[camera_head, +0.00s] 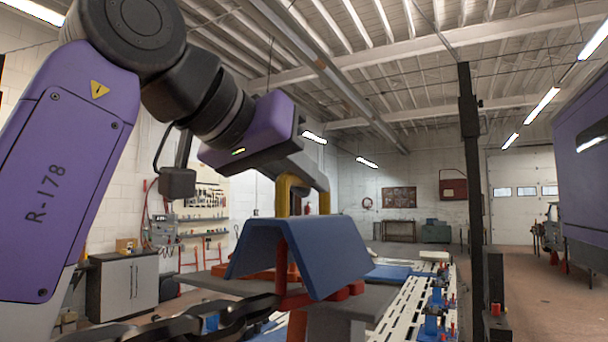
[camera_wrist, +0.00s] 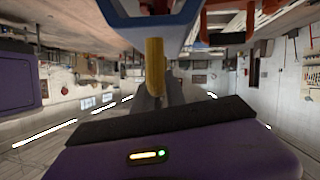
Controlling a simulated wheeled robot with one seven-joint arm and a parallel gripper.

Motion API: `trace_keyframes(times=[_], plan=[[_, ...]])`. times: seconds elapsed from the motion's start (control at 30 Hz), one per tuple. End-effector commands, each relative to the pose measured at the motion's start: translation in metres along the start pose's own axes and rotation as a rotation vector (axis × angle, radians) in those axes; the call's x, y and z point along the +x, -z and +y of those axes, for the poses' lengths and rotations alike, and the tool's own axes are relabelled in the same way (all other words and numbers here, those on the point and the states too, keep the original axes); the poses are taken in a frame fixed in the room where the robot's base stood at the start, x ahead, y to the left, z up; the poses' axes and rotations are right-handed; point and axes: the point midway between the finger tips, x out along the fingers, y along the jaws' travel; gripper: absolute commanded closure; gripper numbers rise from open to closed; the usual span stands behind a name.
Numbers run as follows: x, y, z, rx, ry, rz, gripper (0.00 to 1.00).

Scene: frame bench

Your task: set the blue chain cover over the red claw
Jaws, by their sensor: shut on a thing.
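The blue chain cover (camera_head: 322,258) is a bent, tent-like sheet with its ridge up and two sloping sides. My gripper (camera_head: 303,208) has yellow fingers and is shut on the cover's top from above. The red claw (camera_head: 294,301) is under and just behind the cover, partly hidden by it; a red upright shows in the cover's near open end. I cannot tell whether the cover touches the claw. In the wrist view a yellow finger (camera_wrist: 155,66) meets the blue cover (camera_wrist: 118,18), and red parts (camera_wrist: 228,38) show at the upper right.
A dark chain (camera_head: 185,326) runs along the lower left. White slotted rails (camera_head: 408,304) with blue and red fittings (camera_head: 434,322) lie at the right. A dark post (camera_head: 470,180) stands right of the cover. A grey cabinet (camera_head: 125,285) stands at the back left.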

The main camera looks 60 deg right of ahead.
Motion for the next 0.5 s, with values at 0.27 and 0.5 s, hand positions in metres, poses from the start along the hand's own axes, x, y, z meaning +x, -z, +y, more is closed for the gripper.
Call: trace_keyframes(times=[0.27,0.5], plan=[[0.0016,-0.0042,-0.0008,0.001,0.0,0.004,1.0],[0.0015,-0.004,-0.0008,0.001,0.0,0.004,0.82]])
